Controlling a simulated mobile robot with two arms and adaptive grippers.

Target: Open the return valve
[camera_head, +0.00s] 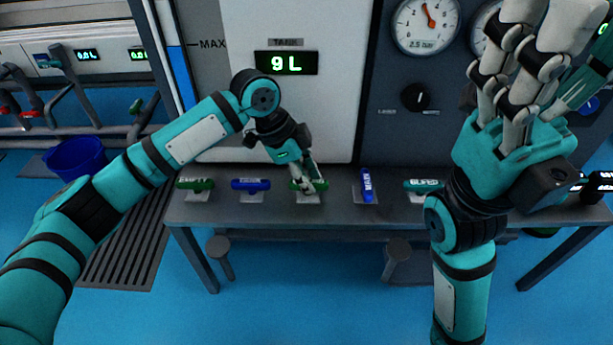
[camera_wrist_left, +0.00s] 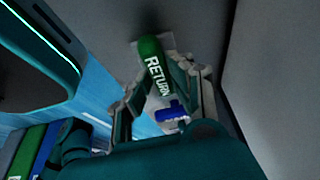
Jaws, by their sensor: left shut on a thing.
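The return valve's green handle (camera_head: 298,184) sits on the grey bench below the tank, lying roughly crosswise in the head view. My left gripper (camera_head: 312,184) reaches down from the left and is shut on it, hiding part of it. In the left wrist view the green handle (camera_wrist_left: 150,52), with white RETURN lettering, lies between the fingers of my left gripper (camera_wrist_left: 162,88). My right gripper (camera_head: 520,75) is raised at the upper right of the head view, fingers up and spread, empty and away from the valves.
On the bench (camera_head: 335,211), a green EMPTY handle (camera_head: 194,184) and a blue handle (camera_head: 250,184) lie crosswise to the left. A blue handle (camera_head: 367,186) to the right points lengthwise; a teal one (camera_head: 422,185) is beyond. The tank display (camera_head: 286,63) reads 9L.

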